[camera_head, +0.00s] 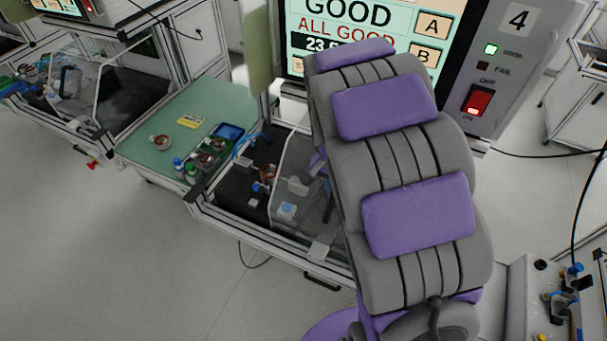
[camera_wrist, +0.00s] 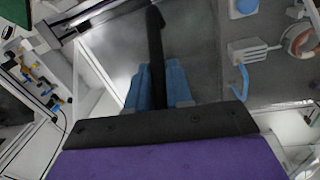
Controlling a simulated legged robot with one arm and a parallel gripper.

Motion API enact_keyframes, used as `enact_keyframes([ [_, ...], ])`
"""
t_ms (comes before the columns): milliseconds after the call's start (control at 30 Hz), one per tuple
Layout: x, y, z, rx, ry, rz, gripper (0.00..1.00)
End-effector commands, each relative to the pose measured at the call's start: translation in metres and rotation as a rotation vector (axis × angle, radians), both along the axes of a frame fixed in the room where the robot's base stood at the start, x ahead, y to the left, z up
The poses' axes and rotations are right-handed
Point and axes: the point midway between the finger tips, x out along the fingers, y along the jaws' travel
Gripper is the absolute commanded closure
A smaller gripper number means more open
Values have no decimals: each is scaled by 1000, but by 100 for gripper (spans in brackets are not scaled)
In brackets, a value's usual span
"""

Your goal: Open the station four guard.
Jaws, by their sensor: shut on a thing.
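The station four guard (camera_head: 296,170) is a clear panel over the dark station bed in the head view, below the screen and the panel marked 4 (camera_head: 518,18). My arm covers its right part, so I cannot tell its exact angle. In the wrist view, my gripper (camera_wrist: 158,85) has blue fingers closed around a dark bar, the guard handle (camera_wrist: 155,35). The clear guard sheet (camera_wrist: 115,45) shows beside the bar. In the head view my gripper is mostly hidden behind my arm.
The screen (camera_head: 350,30) reads GOOD. A red switch (camera_head: 477,101) is lit below a green lamp. A green table (camera_head: 140,140) with a copper-wound stator (camera_head: 160,141) and bottles stands left of the station. The floor in front is clear.

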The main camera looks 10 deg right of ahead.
Motion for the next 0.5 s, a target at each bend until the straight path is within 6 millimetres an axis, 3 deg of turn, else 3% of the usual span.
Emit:
enact_keyframes([
  [200,-33,-44,2,-3,-1,-4,100],
  [500,-51,-70,2,-5,-8,0,100],
])
